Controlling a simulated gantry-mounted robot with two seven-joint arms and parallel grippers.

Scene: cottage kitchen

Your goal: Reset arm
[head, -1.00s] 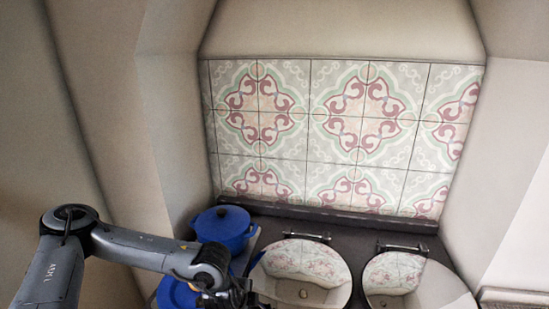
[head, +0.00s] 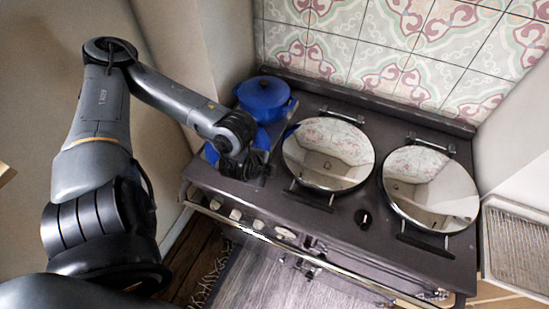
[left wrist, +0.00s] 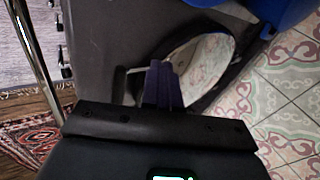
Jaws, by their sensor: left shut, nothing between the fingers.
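My left arm comes in from the left in the head view, bent at the elbow, with its dark left gripper (head: 257,168) over the left end of the stove top. In the left wrist view the fingers of my left gripper (left wrist: 163,84) are together, with nothing held between them. A blue lidded pot (head: 264,97) stands behind the gripper at the back left of the stove. Another blue piece of cookware (head: 211,153) is partly hidden by my wrist. My right gripper is in neither view.
The dark stove (head: 350,226) has two round shiny lids, a left lid (head: 328,152) and a right lid (head: 430,188). A front rail and several knobs line its front edge. A tiled wall (head: 400,45) rises behind. A patterned rug (left wrist: 25,130) lies on the floor.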

